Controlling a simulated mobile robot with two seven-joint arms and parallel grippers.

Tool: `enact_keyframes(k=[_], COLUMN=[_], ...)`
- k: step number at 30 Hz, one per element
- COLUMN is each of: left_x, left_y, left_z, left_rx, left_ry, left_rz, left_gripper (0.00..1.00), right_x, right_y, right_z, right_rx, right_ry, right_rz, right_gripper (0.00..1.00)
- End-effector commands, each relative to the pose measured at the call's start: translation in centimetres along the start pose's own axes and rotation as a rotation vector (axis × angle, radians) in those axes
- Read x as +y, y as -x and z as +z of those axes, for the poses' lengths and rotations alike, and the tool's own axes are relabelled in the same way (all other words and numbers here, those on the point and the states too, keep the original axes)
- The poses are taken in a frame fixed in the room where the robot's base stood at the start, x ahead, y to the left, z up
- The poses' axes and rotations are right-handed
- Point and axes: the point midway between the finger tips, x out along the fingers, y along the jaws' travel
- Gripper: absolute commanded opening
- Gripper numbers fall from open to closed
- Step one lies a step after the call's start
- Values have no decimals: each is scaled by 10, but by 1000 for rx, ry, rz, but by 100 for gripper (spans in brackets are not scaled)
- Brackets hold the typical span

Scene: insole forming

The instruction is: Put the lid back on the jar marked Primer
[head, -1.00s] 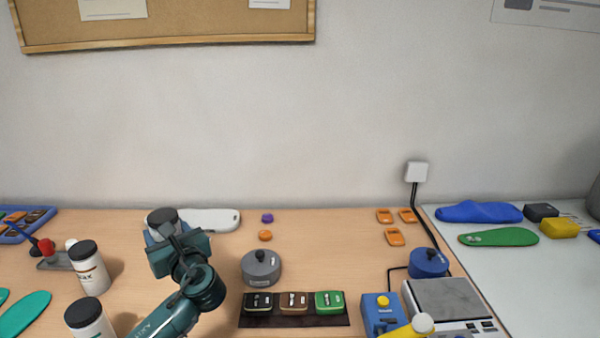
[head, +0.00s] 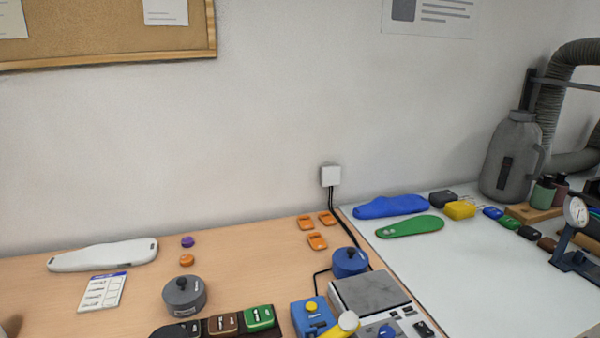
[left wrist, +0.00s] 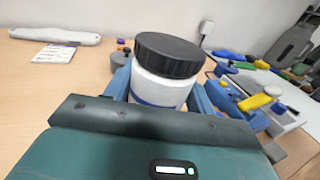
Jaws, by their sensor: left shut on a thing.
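In the left wrist view my left gripper (left wrist: 160,100) is shut on a white jar (left wrist: 160,88) with a black ribbed lid (left wrist: 168,54) seated on its top. A blue band shows low on the jar, but no name can be read on it. The jar stands upright between the two blue fingers, and its lower part is hidden behind the gripper body. My right gripper is in neither view.
A grey lidded pot (head: 184,296) stands on the wooden table near a printed card (head: 103,291) and a white insole-shaped piece (head: 103,255). A scale (head: 370,292) and a blue pot (head: 350,262) stand farther right. A white table (head: 460,270) adjoins at the right.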

Motion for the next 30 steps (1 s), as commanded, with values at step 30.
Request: enact_keyframes(k=[30], left_x=[-103], left_y=[-20], left_z=[10], left_rx=[-8], left_ry=[-5], left_rz=[-505], left_gripper=[8], right_x=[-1], right_y=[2], right_z=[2], right_rx=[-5], right_ry=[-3], right_rz=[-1], right_gripper=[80])
